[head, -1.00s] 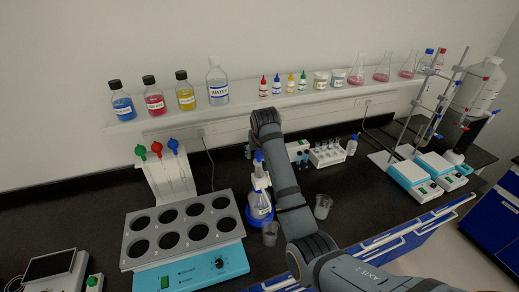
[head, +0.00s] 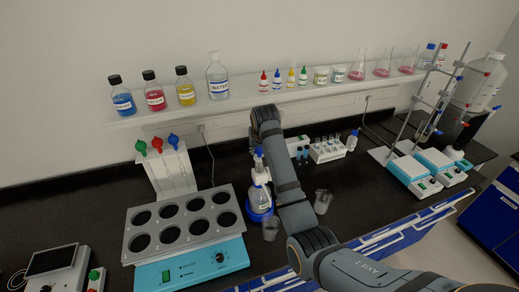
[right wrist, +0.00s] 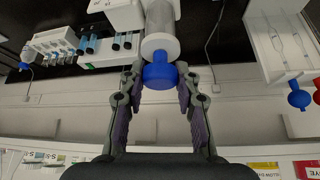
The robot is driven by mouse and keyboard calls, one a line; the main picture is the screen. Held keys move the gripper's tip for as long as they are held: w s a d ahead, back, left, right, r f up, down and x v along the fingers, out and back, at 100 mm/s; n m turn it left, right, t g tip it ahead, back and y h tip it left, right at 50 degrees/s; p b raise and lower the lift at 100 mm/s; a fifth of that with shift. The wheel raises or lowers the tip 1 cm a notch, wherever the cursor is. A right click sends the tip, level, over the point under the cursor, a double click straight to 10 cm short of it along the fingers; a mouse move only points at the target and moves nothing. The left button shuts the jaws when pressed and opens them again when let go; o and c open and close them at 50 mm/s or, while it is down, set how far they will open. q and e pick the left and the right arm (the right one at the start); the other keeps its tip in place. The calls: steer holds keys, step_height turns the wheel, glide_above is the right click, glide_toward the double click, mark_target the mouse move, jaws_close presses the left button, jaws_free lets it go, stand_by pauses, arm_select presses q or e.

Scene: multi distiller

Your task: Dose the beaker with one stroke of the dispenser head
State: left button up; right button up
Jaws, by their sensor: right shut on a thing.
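The dispenser bottle (head: 259,198) stands upright on the dark bench with a blue base ring. Its blue-topped dispenser head (head: 259,152) is at the top, and it also shows in the right wrist view (right wrist: 160,76). My right gripper (right wrist: 160,82) is shut on the dispenser head, one finger on each side of the blue top. In the head view my right arm covers most of the gripper. A clear beaker (head: 270,229) stands at the front of the bottle, slightly right. A second clear beaker (head: 322,201) stands farther right, beyond my arm. My left gripper is not in view.
A teal-based block with round wells (head: 190,262) sits left of the bottle. A white pipette stand (head: 170,176) is behind it. A tube rack (head: 328,150) stands to the right rear. A wall shelf (head: 150,118) holds bottles and flasks.

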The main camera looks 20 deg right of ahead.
steer(key=shift+r, duration=1.5)
steer(key=shift+f, duration=1.5)
steer(key=o, duration=1.2)
steer(key=shift+r, duration=0.1)
steer(key=v, duration=1.1)
steer(key=shift+s+r, duration=0.15)
steer(key=shift+r, duration=0.15)
